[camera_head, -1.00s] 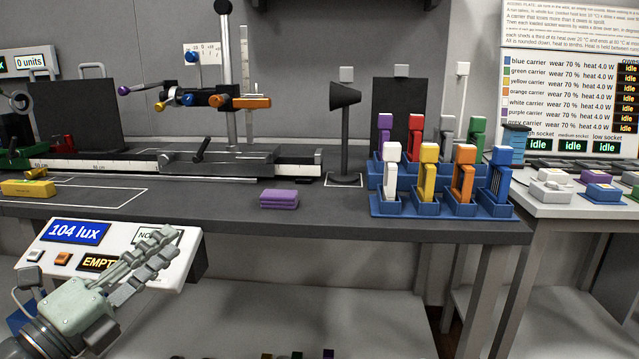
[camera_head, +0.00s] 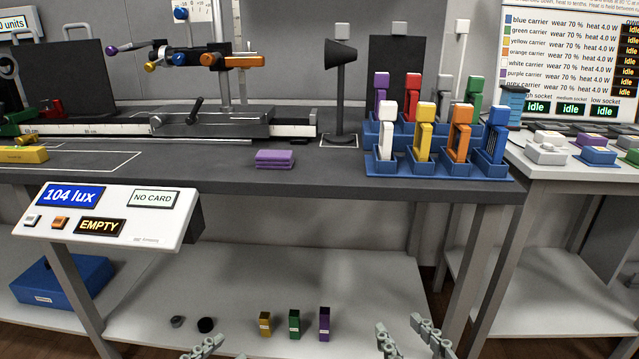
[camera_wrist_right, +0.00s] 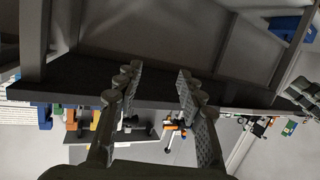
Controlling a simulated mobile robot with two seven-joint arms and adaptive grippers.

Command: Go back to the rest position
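My right gripper (camera_head: 413,338) shows at the bottom edge of the head view, low in front of the bench. Its two fingers are apart with nothing between them. In the right wrist view my right gripper (camera_wrist_right: 155,85) is also open and empty. My left gripper (camera_head: 222,351) shows only its fingertips at the bottom edge of the head view. The tips look apart and hold nothing that I can see. The rest of the left gripper is cut off. Both grippers are clear of the bench.
The dark bench (camera_head: 330,178) carries a purple block (camera_head: 274,158), a black lamp-like stand (camera_head: 340,85) and a blue rack (camera_head: 385,170) with several coloured carriers. A display panel (camera_head: 115,213) hangs at the bench front. The lower shelf (camera_head: 370,275) holds small blocks and a blue box (camera_head: 62,280).

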